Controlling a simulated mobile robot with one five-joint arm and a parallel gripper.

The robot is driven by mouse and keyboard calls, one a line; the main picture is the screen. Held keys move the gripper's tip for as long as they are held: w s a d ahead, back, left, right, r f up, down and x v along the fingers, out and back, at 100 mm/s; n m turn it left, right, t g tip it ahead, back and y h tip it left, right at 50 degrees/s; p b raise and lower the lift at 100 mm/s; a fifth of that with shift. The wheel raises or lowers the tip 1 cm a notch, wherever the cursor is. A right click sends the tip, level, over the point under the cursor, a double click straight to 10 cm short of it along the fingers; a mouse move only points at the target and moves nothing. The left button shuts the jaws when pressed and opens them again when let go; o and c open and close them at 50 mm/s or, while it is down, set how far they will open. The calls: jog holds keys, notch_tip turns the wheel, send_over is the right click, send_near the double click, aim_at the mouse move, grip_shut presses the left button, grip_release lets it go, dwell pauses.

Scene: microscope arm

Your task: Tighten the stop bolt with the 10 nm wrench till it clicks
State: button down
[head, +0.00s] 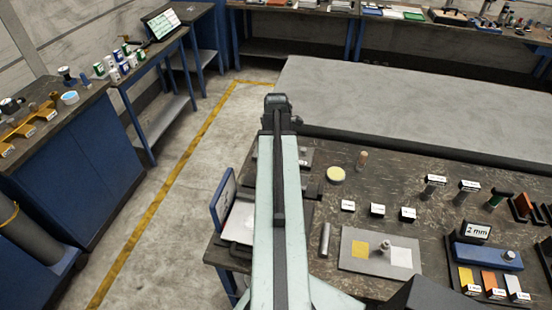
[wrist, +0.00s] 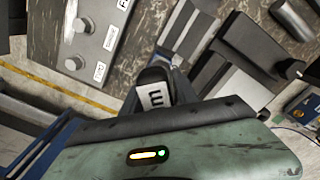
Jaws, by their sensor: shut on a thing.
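In the wrist view my gripper (wrist: 157,88) is shut on a dark handle-like thing (wrist: 155,74) with a white label, on which only an "m" reads. It looks like a wrench handle; its number is hidden. In the head view my arm reaches forward and hides much of the area around the gripper. Upright tools with white labels, perhaps wrenches, stand on the right of the bench, one of them (head: 433,186).
The dark bench (head: 330,190) also holds a yellow round tin (head: 336,175), a grey plate (head: 350,263) with yellow and white squares, and a blue block (head: 487,257). Open floor (head: 190,200) lies left.

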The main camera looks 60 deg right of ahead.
jog(key=shift+f+b, duration=1.6)
jog(key=shift+b, duration=0.05)
dwell(0.3)
jog(key=m, duration=0.4)
dwell(0.4)
jog(key=m, duration=0.2)
jog(key=shift+m, duration=0.3)
jog(key=shift+n, duration=0.6)
notch_tip(320, 180, up, 6)
jog(key=p, duration=0.6)
jog(key=shift+r, duration=0.1)
